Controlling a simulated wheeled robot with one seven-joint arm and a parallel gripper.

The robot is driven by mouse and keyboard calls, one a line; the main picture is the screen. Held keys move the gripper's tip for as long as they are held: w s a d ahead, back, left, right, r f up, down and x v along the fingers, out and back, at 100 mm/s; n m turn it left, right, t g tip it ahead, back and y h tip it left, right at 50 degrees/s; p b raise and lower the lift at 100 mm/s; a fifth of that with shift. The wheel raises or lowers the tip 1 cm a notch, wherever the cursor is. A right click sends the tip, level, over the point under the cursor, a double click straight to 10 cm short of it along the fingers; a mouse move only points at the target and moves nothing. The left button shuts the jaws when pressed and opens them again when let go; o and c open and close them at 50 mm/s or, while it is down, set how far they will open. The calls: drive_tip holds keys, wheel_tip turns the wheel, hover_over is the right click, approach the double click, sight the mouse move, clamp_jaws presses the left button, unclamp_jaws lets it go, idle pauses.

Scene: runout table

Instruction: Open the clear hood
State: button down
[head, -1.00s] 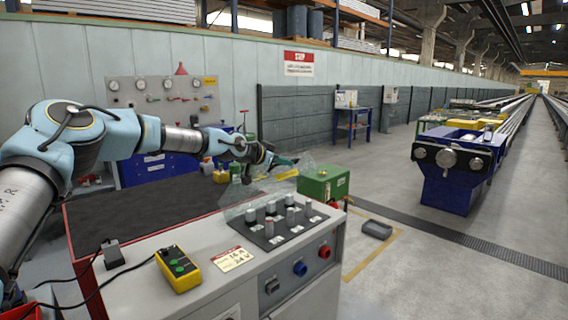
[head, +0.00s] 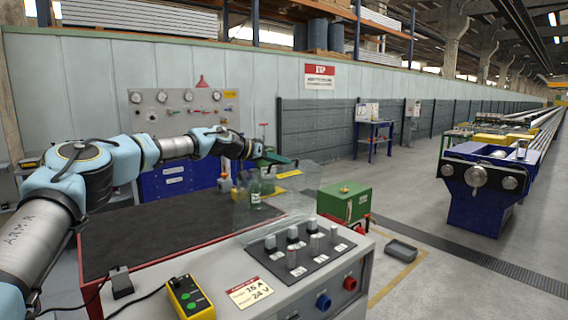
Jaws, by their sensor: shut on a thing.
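The clear hood (head: 285,206) is see-through and hard to make out. It stands tilted up at the back of the black knob panel (head: 291,262), and its front is raised clear of the knobs. My gripper (head: 279,160) comes in from the left and is shut at the hood's upper edge. The exact grip point is small and blurred. Several grey-topped knobs on the panel (head: 292,233) stand uncovered in front of the hood.
A yellow pendant box (head: 189,296) with a cable lies on the bench front. A green box (head: 344,202) stands right of the hood. Green bottles (head: 255,190) show behind it. The dark bench top (head: 150,225) is mostly clear. A grey tray (head: 400,250) lies on the floor.

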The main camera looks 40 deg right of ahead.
drive_tip(key=shift+s, duration=0.1)
drive_tip(key=c, duration=0.9)
unclamp_jaws()
wheel_tip(320, 180, up, 3)
drive_tip(key=b, duration=0.5)
hover_over(256, 174)
drive_tip(key=shift+a+r, duration=0.1)
drive_tip(key=shift+r, duration=0.1)
drive_tip(key=shift+a+r, duration=0.25)
drive_tip(key=shift+a, duration=0.1)
drive_tip(key=shift+c, duration=0.2)
